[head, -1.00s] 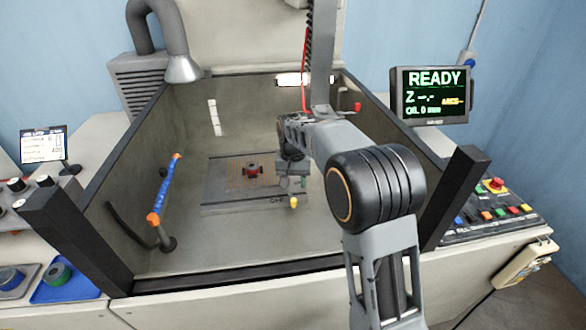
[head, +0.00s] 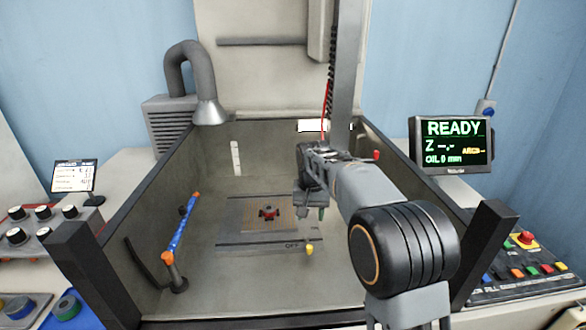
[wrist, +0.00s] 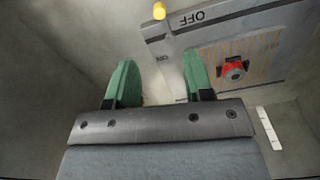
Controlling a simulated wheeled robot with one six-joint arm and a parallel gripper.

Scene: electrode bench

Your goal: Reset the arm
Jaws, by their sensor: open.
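My gripper (wrist: 158,82) is open and empty in the wrist view, its two green fingers well apart. In the head view my arm reaches into the open tank, and my gripper (head: 313,208) hangs over the right part of the tank, largely hidden behind my arm. The plate (head: 250,242) marked OFF lies on the tank floor, and it also shows in the wrist view (wrist: 180,52). A red and dark round piece (head: 268,213) sits on the plate's lined area. A yellow knob (head: 310,248) stands at the plate's front right corner.
Tank walls (head: 125,265) with dark posts surround the arm. A blue hose with orange ends (head: 183,228) stands inside at left. A machine column (head: 345,70) hangs behind the arm. A READY monitor (head: 451,144) and a button panel (head: 520,265) stand at right. The front tank floor is clear.

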